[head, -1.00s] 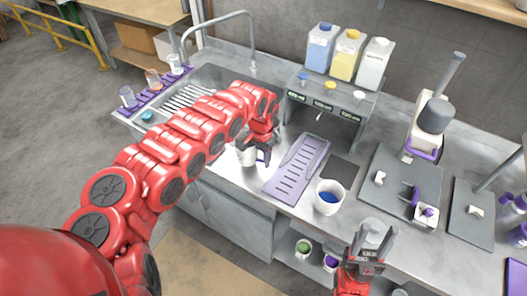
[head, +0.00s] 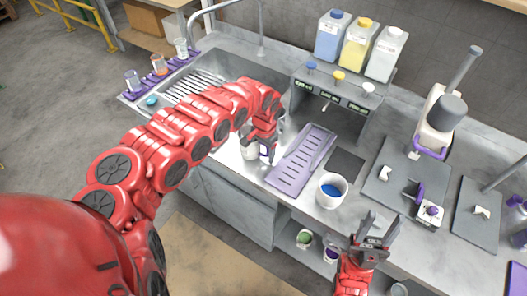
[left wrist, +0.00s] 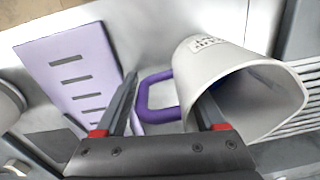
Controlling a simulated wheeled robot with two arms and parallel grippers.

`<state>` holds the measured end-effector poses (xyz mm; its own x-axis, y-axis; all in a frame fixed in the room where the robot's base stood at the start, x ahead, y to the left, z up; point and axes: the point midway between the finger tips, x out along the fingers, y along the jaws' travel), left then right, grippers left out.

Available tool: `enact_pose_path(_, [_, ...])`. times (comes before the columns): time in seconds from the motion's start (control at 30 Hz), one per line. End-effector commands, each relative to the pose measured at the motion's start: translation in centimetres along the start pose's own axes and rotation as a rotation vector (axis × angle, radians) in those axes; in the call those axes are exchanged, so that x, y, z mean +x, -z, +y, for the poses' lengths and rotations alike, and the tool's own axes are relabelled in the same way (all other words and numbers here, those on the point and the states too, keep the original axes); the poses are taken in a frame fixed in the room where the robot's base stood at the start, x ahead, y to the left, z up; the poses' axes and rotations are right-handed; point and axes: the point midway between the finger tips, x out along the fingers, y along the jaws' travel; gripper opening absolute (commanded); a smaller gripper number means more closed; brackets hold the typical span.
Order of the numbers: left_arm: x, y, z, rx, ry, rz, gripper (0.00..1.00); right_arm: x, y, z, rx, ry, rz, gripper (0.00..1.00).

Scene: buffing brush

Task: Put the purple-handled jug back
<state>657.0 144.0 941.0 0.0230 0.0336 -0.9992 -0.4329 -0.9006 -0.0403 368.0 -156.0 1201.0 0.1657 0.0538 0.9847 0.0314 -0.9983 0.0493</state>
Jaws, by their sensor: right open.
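The white jug with a purple handle stands at the counter's front, between the sink and the purple drip tray. In the head view the jug (head: 250,150) is partly hidden by my left gripper (head: 266,148). In the left wrist view the jug (left wrist: 205,65) shows its open mouth and a printed label. Its purple handle (left wrist: 146,98) lies between the spread fingers of my left gripper (left wrist: 168,105); I cannot tell whether they touch it. My right gripper (head: 382,228) is open and empty, in front of the counter edge.
The slotted purple tray (head: 300,160) lies before the dispenser (head: 335,95). A white bucket with blue contents (head: 332,190) stands right of it. Grey plates (head: 400,185) carry equipment further right. The sink (head: 190,85) is left. Containers (head: 305,238) sit on the shelf below.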

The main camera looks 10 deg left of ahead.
Motion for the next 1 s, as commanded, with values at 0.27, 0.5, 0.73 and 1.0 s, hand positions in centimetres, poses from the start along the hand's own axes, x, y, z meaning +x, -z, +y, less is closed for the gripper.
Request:
enact_pose_path(0.27, [0.0,0.0,0.0,0.0,0.0,0.0,0.87,0.0,0.0,0.0,0.0,0.0,0.0,0.5])
enact_pose_path(0.5, [-1.3,0.2,-0.2,-0.001,0.001,0.005,0.87,0.0,0.0,0.0,0.0,0.0,0.0,0.5])
enact_pose_path(0.73, [-5.9,0.1,-0.3,-0.002,0.005,0.004,0.87,-1.1,-0.2,-0.1,0.0,0.0,0.0,0.5])
enact_pose_path(1.0, [-11.1,0.1,-0.1,0.0,0.002,0.003,0.87,-2.2,-0.4,-0.1,0.0,0.0,0.0,0.5])
